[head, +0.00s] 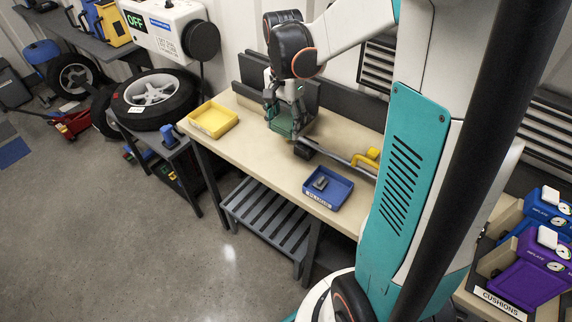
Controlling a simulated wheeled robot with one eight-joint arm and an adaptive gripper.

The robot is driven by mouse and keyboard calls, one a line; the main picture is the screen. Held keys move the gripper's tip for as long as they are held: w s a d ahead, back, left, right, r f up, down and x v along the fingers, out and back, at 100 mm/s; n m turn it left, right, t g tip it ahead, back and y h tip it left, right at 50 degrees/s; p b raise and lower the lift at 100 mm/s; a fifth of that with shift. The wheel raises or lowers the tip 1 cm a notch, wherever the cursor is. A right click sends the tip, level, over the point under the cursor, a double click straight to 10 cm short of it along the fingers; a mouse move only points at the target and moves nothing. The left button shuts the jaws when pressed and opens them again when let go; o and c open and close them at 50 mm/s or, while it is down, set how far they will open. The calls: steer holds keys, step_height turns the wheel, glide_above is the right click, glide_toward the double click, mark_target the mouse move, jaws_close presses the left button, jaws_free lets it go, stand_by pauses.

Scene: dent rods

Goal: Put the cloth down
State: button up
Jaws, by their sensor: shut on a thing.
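My gripper (285,107) is over the back part of the workbench, seen small in the head view. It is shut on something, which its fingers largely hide. A green thing (284,125) shows right below and around the fingertips. It may be the cloth or a green tray under it; I cannot tell which. No other cloth shows clearly. I cannot tell whether the held thing touches the bench top (262,148).
A yellow tray (213,119) sits at the bench's left end. A blue tray (328,187) with a dark block in it stands near the front edge. A metal bar (340,157) with a yellow end lies right of my gripper. Bare bench shows between the trays.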

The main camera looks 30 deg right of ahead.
mark_target(284, 131)
step_height(284, 131, down, 16)
steer(key=b, duration=0.5)
steer(key=o, duration=1)
steer(key=shift+o, duration=0.2)
steer(key=r+p, duration=0.1)
steer(key=r, duration=0.3)
steer(key=r+p, duration=0.1)
steer(key=r, duration=0.3)
steer(key=r+p, duration=0.2)
steer(key=r, duration=0.2)
steer(key=shift+w+r, duration=0.1)
steer(key=shift+w, duration=0.2)
